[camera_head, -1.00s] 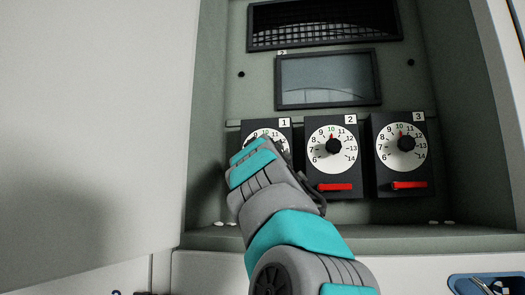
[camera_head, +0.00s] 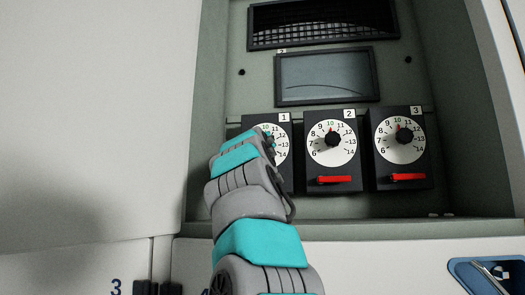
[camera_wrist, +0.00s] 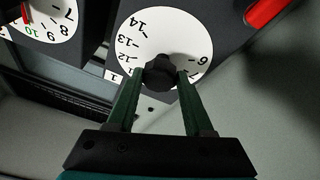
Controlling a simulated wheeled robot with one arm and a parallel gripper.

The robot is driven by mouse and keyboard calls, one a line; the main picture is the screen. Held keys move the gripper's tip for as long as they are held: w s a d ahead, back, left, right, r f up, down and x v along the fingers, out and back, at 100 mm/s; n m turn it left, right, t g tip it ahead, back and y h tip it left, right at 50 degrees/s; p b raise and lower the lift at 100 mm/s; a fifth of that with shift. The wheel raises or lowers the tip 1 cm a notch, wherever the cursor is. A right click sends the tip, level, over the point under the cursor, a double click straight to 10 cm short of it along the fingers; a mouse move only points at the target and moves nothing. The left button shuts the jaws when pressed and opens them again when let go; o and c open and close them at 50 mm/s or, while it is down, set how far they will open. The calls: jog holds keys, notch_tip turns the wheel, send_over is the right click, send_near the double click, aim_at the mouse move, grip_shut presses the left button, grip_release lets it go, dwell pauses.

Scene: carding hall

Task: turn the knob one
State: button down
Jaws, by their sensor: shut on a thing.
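Knob one (camera_wrist: 160,72) is a black knob at the centre of a white numbered dial, upside down in the wrist view. My gripper (camera_wrist: 161,78) is shut on it, one green finger on each side. In the head view the dial of unit 1 (camera_head: 284,146) shows only at its right and upper edge. My arm hides the knob and my fingers there. The knob's pointer cannot be read in either view.
Knob two (camera_head: 333,139) and knob three (camera_head: 404,136) stand to the right on like black units, each with a red lever below. A dark screen (camera_head: 326,76) sits above. The recess has a side wall (camera_head: 213,110) close on the left.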

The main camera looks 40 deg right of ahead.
jog(key=shift+m, duration=0.5)
jog(key=shift+w+a+m+g+h+b, duration=0.15)
jog(key=shift+m+g+h+b, duration=0.25)
jog(key=shift+m, duration=0.7)
jog(key=shift+m+g+p, duration=0.3)
jog(key=shift+m, duration=0.3)
jog(key=shift+r+m+h, duration=0.1)
jog(key=shift+m+h, duration=0.2)
jog(key=shift+m, duration=0.1)
